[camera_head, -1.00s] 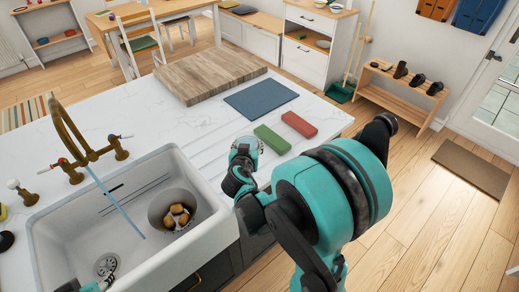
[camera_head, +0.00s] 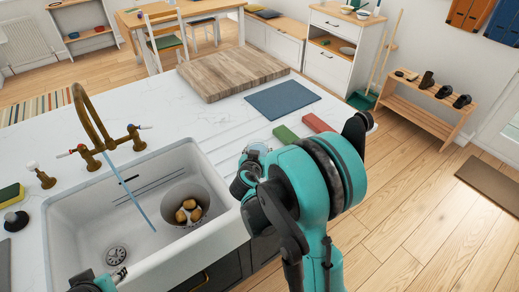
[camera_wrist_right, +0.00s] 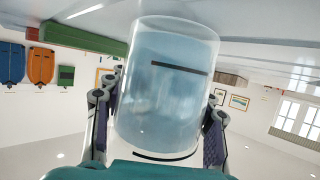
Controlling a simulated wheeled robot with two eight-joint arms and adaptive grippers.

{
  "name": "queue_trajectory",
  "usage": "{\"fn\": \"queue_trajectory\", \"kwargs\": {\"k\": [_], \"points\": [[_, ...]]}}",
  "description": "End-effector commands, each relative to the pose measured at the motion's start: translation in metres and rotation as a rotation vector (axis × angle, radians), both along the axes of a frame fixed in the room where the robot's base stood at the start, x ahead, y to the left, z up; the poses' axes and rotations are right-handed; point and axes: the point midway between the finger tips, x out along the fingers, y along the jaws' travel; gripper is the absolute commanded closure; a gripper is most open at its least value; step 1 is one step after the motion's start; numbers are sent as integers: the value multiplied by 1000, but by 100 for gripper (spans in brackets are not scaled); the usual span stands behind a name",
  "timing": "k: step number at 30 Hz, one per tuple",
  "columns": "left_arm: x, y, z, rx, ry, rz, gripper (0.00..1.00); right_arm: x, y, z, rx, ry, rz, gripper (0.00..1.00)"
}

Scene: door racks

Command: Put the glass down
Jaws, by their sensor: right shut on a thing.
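The clear glass (camera_wrist_right: 165,85) is bluish and stands between the two fingers of my right gripper (camera_wrist_right: 157,100) in the right wrist view, which looks upside down. The gripper is shut on its sides. In the head view, the glass (camera_head: 258,149) shows as a small pale rim just beyond my right gripper (camera_head: 245,172), at the counter's front edge, right of the sink. Most of it is hidden there, and I cannot tell whether it touches the counter (camera_head: 215,125). My left gripper (camera_head: 112,276) is partly in view at the bottom left, over the sink front; its fingers are unclear.
A green block (camera_head: 286,134) and a red block (camera_head: 318,123) lie right of the glass. A blue mat (camera_head: 282,100) and a wooden board (camera_head: 230,72) lie behind. The sink (camera_head: 75,225) holds a colander (camera_head: 171,203) with brown items. White counter between sink and mat is clear.

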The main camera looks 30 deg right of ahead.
Motion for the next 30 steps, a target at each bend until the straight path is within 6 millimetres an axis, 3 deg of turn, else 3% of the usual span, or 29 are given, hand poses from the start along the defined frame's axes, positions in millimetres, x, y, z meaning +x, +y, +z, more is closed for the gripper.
{"fn": "queue_trajectory", "kwargs": {"k": [3, 4, 7, 19, 30], "points": [[0, 0, -4, 0, 0, 0, 60, 0, 0, -3, -1, -1, 0, 88], [0, 0, -4, 0, 0, 0, 60, 0, 0, -4, 0, 0, 0, 50], [0, 0, -3, 0, 0, 0, 60, 0, 0, -3, 0, 0, 0, 25], [0, 0, 3, 0, 0, 0, 60, 0, 0, 3, 0, 0, 0, 25], [0, 0, 22, 0, 0, 0, 60, -53, 47, 32, -1, 1, 6, 25]]}}
